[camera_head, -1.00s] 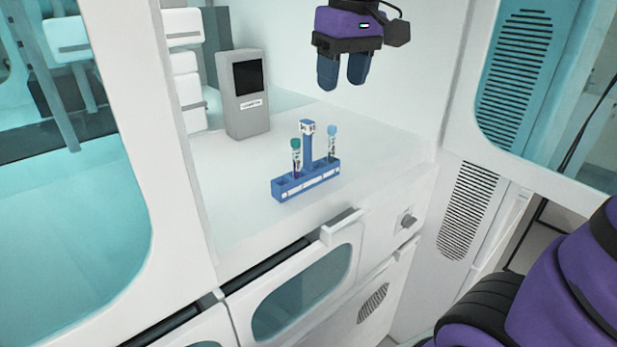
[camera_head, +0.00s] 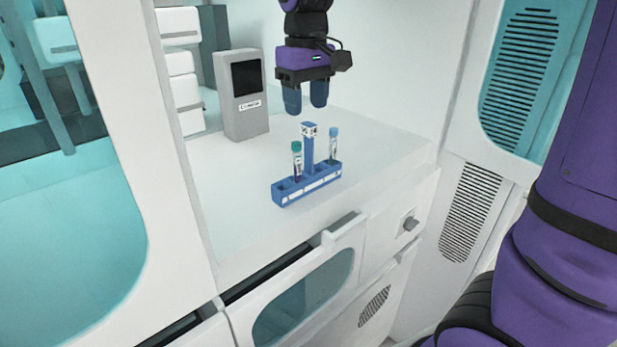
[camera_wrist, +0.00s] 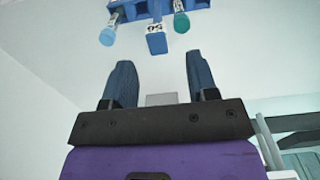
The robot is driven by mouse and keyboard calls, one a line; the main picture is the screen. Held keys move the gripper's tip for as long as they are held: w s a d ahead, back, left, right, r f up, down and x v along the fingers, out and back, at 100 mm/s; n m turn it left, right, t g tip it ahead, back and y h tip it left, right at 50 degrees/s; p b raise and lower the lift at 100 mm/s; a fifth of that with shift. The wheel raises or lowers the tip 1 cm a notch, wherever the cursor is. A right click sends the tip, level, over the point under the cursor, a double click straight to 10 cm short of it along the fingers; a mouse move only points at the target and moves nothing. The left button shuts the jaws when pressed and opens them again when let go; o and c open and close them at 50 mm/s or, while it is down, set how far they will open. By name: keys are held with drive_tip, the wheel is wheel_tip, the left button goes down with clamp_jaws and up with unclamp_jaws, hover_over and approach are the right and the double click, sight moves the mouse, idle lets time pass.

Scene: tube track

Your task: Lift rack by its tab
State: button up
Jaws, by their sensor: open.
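The blue rack (camera_head: 318,187) stands upright on the white counter in the head view. Its tall upright tab (camera_head: 308,150) rises from the middle and has a printed label at the top. A green-capped tube (camera_head: 297,160) stands in the rack to the left of the tab, and a light-blue-capped tube (camera_head: 333,146) to the right. In the wrist view the rack (camera_wrist: 178,5) is at the top edge, partly cut off, with the tab (camera_wrist: 156,42) pointing toward me. My gripper (camera_head: 305,110) is open and empty, above the tab and apart from it.
A grey device (camera_head: 243,95) with a dark screen stands on the counter (camera_head: 235,215) behind and left of the rack. White walls enclose the counter at the back and right. The counter in front of the rack is clear.

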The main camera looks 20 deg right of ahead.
sight(308, 123)
wheel_tip(308, 123, down, 5)
drive_tip(key=shift+s+d+r, duration=0.1)
drive_tip(key=shift+d, duration=0.05)
drive_tip(key=shift+c, duration=0.4)
clamp_jaws()
